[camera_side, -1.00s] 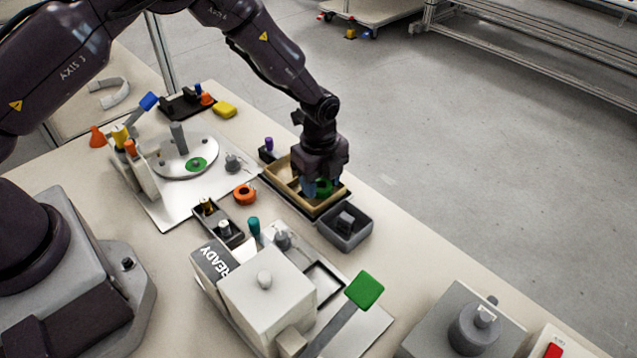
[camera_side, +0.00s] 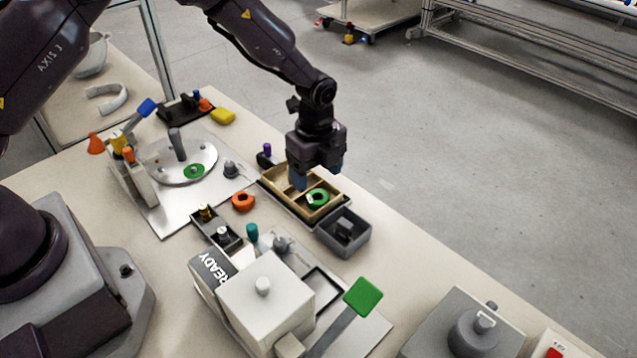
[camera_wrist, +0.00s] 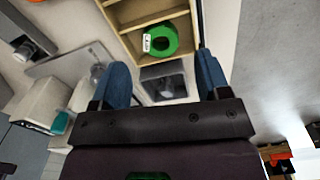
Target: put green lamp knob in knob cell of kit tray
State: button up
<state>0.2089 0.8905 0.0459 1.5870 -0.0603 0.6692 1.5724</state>
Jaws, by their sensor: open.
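The green lamp knob (camera_side: 317,198) lies in the front compartment of the tan kit tray (camera_side: 274,185), a ring with a white tag. In the wrist view the knob (camera_wrist: 163,38) sits inside the tray (camera_wrist: 192,12), in the compartment at its end, apart from the walls as far as I can see. My gripper (camera_side: 317,183) is above the tray, with its blue fingers apart and nothing between them. In the wrist view the two blue fingers of my gripper (camera_wrist: 163,77) stand wide open, with the knob beyond their tips.
A dark grey bin (camera_side: 343,232) stands right in front of the tray. An orange ring (camera_side: 243,201) lies to the left on the bench. A white machine with a green paddle (camera_side: 363,296) stands at the front. A round plate fixture (camera_side: 205,160) stands at the left.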

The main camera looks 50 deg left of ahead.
notch_tip(320, 180, up, 7)
jog(key=s+a+r+n+t, duration=0.15)
jog(key=s+r+n, duration=0.25)
jog(key=r, duration=0.4)
jog(key=s+a+r+n+t, duration=0.1)
jog(key=s+a+r+n, duration=0.2)
jog(key=s+r+n, duration=0.35)
jog(key=s+a+r+n+t, duration=0.1)
jog(key=s+r+n, duration=0.2)
jog(key=s, duration=0.4)
jog(key=s+a+r+n+t, duration=0.2)
jog(key=s+r+n, duration=0.1)
jog(key=s+n, duration=0.3)
jog(key=shift+s+a+r, duration=0.25)
jog(key=shift+s+r, duration=0.15)
jog(key=shift+s, duration=0.5)
